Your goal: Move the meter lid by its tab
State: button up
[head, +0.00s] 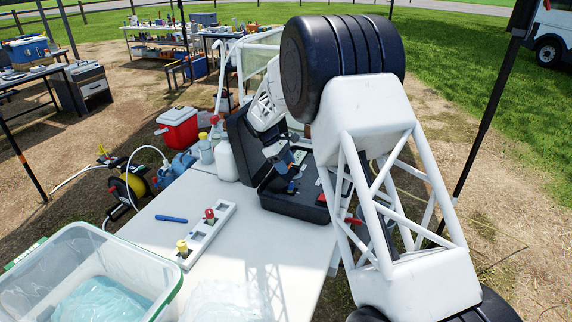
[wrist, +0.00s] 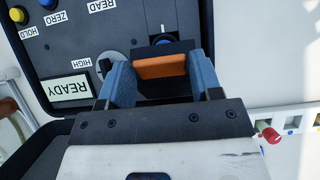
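The meter (wrist: 60,75) is a dark panel with printed labels, yellow and blue buttons and a READY display, seen in the wrist view. In the head view its open black case (head: 268,203) stands at the table's back edge. My gripper (wrist: 158,72) is over the panel, its blue fingers wide apart. Between them is an orange tab (wrist: 160,67) on a dark piece that appears to be the meter lid (wrist: 158,47). Whether the fingers touch the tab is hard to tell. In the head view my gripper (head: 287,165) is small and partly hidden by my arm.
A white rack (head: 207,236) with red and yellow caps, a blue pen (head: 171,218) and a clear tub (head: 140,265) are left of the case. White bottles (head: 224,160) stand behind. The white table's (head: 150,200) middle is partly clear.

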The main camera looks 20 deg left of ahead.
jog(key=o, duration=0.3)
jog(key=shift+f, duration=0.1)
jog(key=shift+r, duration=0.5)
notch_tip(320, 180, up, 3)
jog(key=shift+f, duration=0.1)
jog(key=shift+s+d, duration=0.35)
jog(key=shift+s, duration=0.1)
jog(key=s+d+r, duration=0.1)
jog(key=s+d, duration=0.7)
jog(key=s, duration=0.4)
jog(key=shift+s, duration=0.25)
jog(key=shift+d+r, duration=0.1)
